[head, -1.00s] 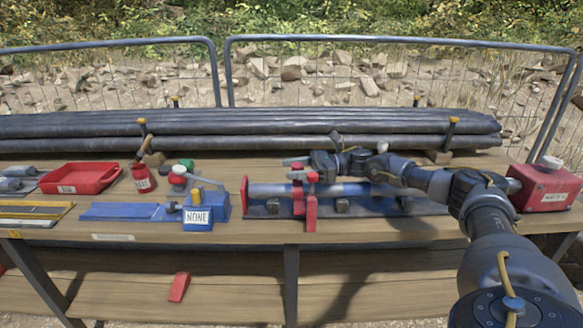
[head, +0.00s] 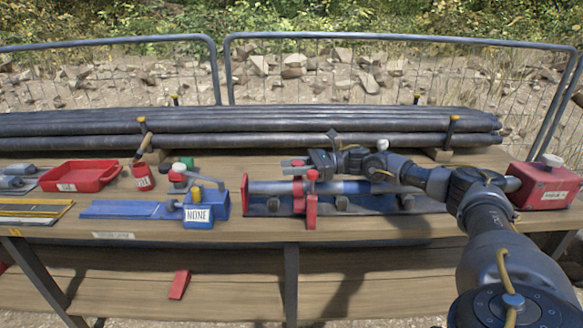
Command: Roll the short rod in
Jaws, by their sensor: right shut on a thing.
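A metal rod (head: 352,187), grey and bluish, lies level along the long blue rail (head: 425,205) on the bench, passing through a red clamp (head: 311,212). I take it to be the short rod. My right gripper (head: 293,167) reaches in from the right above the rod, fingers pointing left, at the red top of the clamp. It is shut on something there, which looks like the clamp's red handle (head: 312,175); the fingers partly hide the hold. My left gripper is not in view.
A blue block labelled NONE (head: 198,213), with a grey lever, stands left of the rail. A red tray (head: 80,176) and red cup (head: 142,178) are further left. A red box (head: 540,187) stands at right. Long dark pipes (head: 250,125) line the back.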

